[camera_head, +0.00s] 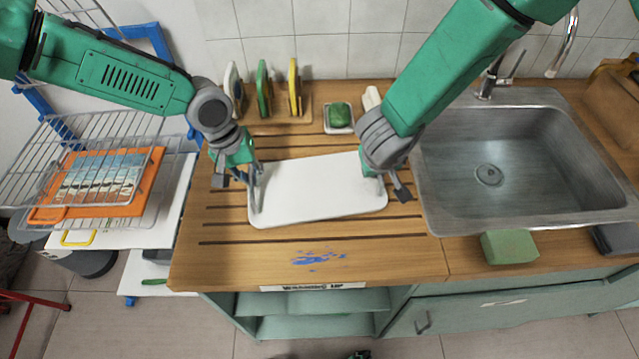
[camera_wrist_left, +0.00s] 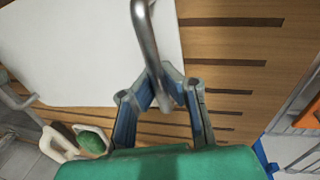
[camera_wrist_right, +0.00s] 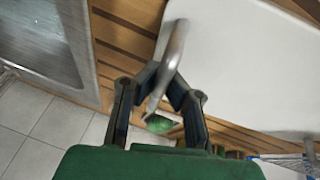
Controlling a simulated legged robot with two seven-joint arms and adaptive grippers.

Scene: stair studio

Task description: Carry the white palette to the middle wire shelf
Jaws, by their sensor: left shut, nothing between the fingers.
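The white palette (camera_head: 310,188) lies flat on the grooved wooden worktop, between my two grippers. My left gripper (camera_head: 256,192) is at its left edge, fingers together and empty. In the left wrist view, the white surface (camera_wrist_left: 95,45) is beyond the fingers. My right gripper (camera_head: 388,186) is at its right end, where arm and fingers cover part of the edge. The white surface (camera_wrist_right: 250,65) also shows in the right wrist view, but contact there is unclear. A wire shelf (camera_head: 100,130) stands at the left, with an orange board (camera_head: 105,185) below its upper wires.
A steel sink (camera_head: 490,165) is at the right, with a green sponge (camera_head: 509,246) at its front. Upright coloured boards (camera_head: 264,90) and a green item in a small dish (camera_head: 339,117) stand behind the palette. Blue paint marks the bare worktop in front.

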